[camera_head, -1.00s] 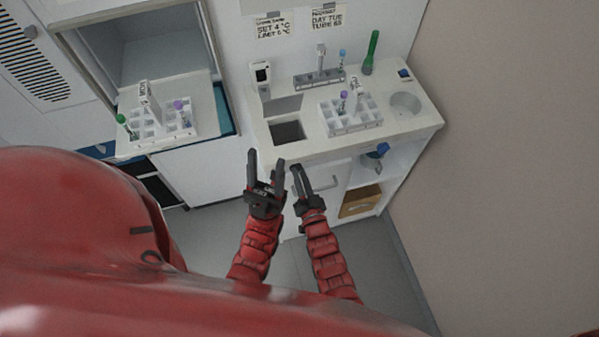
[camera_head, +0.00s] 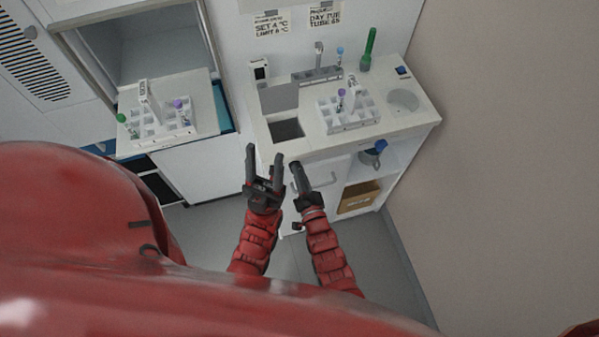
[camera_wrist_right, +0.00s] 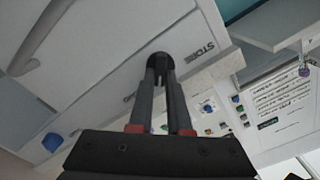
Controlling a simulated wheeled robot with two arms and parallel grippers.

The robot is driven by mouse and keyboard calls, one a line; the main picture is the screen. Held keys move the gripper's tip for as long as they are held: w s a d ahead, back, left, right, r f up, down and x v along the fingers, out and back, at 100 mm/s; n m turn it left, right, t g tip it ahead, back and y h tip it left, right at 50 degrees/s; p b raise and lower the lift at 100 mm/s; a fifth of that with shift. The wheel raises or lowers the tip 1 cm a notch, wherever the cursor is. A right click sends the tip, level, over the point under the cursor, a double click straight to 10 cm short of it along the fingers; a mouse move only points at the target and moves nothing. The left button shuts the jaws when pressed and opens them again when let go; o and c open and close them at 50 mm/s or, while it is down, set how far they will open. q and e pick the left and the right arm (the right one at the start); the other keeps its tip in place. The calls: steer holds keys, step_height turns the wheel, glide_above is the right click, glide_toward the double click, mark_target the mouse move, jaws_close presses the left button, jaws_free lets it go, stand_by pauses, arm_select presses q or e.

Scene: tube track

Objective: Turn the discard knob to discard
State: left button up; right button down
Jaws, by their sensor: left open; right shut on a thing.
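A small round black knob (camera_wrist_right: 159,61) sits on the white cabinet front in the right wrist view. The word STORE is printed beside it, and another label on its other side is mostly hidden by my fingers. My right gripper (camera_wrist_right: 160,72) is shut on the knob. In the head view my right gripper (camera_head: 296,167) is at the counter's front face, below the square opening, and hides the knob. My left gripper (camera_head: 264,158) is open and empty just to the left, in front of the counter.
The white counter (camera_head: 330,143) has a square opening (camera_head: 286,130), a tube rack (camera_head: 348,115) and a round basin (camera_head: 403,100). A second rack (camera_head: 160,132) stands on the left bench. The grey floor is clear.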

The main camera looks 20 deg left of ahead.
steer(key=c, duration=0.9)
jaws_free()
steer(key=shift+o, duration=0.2)
steer(key=b+v, duration=0.5)
steer(key=v, duration=1.2)
steer(key=shift+d, duration=0.2)
steer(key=shift+s, duration=0.1)
